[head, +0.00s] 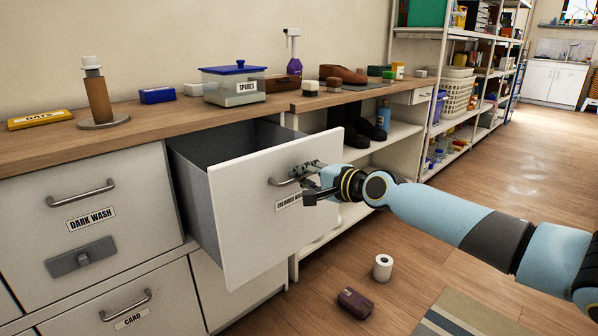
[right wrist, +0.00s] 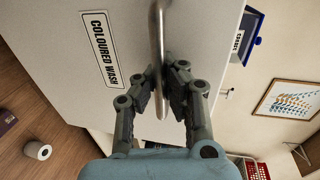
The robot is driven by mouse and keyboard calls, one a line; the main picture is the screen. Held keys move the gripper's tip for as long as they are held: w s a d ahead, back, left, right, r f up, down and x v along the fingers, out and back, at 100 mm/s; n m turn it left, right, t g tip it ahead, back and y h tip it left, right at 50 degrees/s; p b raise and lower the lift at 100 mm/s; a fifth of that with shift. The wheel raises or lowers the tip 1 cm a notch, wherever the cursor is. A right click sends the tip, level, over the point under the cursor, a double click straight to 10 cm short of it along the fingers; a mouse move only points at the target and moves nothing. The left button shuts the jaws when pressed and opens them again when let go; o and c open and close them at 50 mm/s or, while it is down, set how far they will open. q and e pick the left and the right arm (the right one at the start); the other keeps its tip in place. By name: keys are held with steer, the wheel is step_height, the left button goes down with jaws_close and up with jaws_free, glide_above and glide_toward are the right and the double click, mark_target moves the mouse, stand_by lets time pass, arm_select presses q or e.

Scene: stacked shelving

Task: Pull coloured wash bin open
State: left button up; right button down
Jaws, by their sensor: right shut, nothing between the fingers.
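The coloured wash bin (head: 245,215) stands pulled out from the counter in the head view, its grey inside showing empty as far as I can see. Its white front bears a metal bar handle (head: 280,182) and a partly covered label. In the right wrist view the label (right wrist: 98,48) reads COLOURED WASH and the handle (right wrist: 158,25) runs down to my fingertips. My right gripper (head: 305,178) is at the handle's right end, its fingers shut with nothing held. In the right wrist view the fingertips (right wrist: 163,82) are close around the bar's end. My left gripper is out of view.
The DARK WASH bin (head: 85,200) and CARD drawer (head: 125,305) are shut at left. A SPARES box (head: 234,88) and other items stand on the counter.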

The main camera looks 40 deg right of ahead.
steer(key=shift+s, duration=0.45)
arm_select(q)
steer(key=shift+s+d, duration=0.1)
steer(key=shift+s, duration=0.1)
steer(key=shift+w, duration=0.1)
arm_select(e)
steer(key=c, duration=2.1)
jaws_free()
